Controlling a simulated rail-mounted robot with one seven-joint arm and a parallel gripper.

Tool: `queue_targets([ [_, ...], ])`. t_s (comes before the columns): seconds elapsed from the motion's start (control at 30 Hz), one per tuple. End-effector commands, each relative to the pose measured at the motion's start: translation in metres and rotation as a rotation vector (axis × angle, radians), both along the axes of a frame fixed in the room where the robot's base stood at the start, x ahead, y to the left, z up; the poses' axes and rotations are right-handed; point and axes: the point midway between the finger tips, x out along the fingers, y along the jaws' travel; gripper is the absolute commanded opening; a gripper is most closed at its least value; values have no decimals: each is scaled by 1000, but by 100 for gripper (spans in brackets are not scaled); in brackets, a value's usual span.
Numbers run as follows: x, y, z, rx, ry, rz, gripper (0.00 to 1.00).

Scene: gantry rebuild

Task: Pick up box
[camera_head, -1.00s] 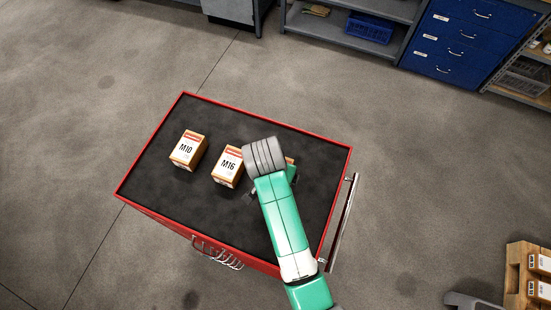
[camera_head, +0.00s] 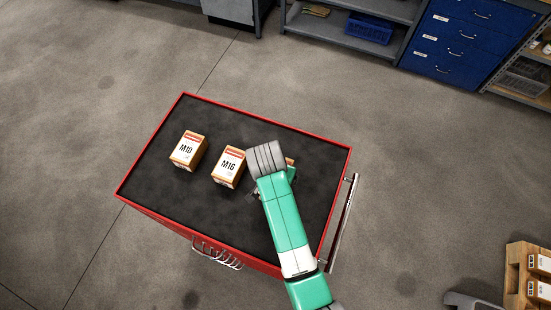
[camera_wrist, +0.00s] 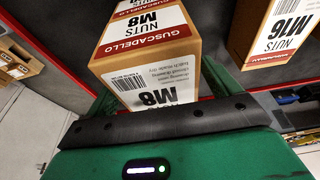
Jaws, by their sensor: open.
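A cardboard box marked M8 (camera_wrist: 155,70) fills the middle of the wrist view, with a white label reading "Guscadello Nuts". My gripper (camera_wrist: 155,88) is open, with its green fingers on either side of this box; I cannot tell whether they touch it. In the head view my arm covers most of this box, and only a small orange corner (camera_head: 290,162) shows. A box marked M16 (camera_head: 228,167) stands just left of my wrist; it also shows at the upper right of the wrist view (camera_wrist: 275,35). A box marked M10 (camera_head: 188,150) stands further left.
The boxes stand on the dark top of a red-rimmed cart (camera_head: 150,200), which has a side handle (camera_head: 343,225). A wooden crate with boxes (camera_head: 515,275) is at the lower right. Shelving (camera_head: 350,40) and blue drawers (camera_head: 460,45) stand at the back. Floor around the cart is clear.

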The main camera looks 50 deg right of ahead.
Motion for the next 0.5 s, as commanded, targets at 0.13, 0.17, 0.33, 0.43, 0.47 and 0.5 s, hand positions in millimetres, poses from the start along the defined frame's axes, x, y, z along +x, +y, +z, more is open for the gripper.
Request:
queue_targets([
  [0.13,0,0,0,0,0,0,89],
  [0.17,0,0,0,0,0,0,89],
  [0.33,0,0,0,0,0,0,58],
  [0.43,0,0,0,0,0,0,38],
  [0.47,0,0,0,0,0,0,32],
  [0.5,0,0,0,0,0,0,26],
])
